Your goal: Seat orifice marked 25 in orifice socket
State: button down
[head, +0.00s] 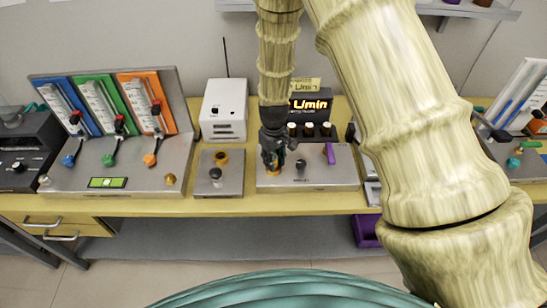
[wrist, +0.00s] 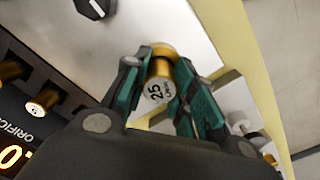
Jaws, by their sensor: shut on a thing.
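My gripper (head: 270,158) points down over the front left of the grey console (head: 335,180) under the lit L/min display. In the wrist view its green-padded fingers (wrist: 160,85) are shut on a brass orifice, whose pale end face (wrist: 157,91) reads 25. The orifice's brass far end (wrist: 163,50) is at or just above the console's panel; I cannot tell whether it touches. No open orifice socket can be made out; the orifice and fingers cover the panel there. In the head view a bit of brass (head: 271,169) shows at the fingertips.
Other brass orifices (wrist: 42,103) stand by the display (head: 311,105). A black knob (head: 301,165) and a purple piece (head: 330,153) are close right of my gripper. A smaller grey box (head: 218,183) with a black knob stands to the left.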

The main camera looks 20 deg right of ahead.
aim_at(274, 157)
jog(key=shift+f, duration=0.2)
jog(key=c, duration=1.2)
grip_release()
jog(key=shift+o, duration=0.2)
jog(key=shift+r, duration=0.25)
notch_tip(274, 157, up, 12)
jog(key=b, duration=0.4)
jog(key=shift+f, duration=0.1)
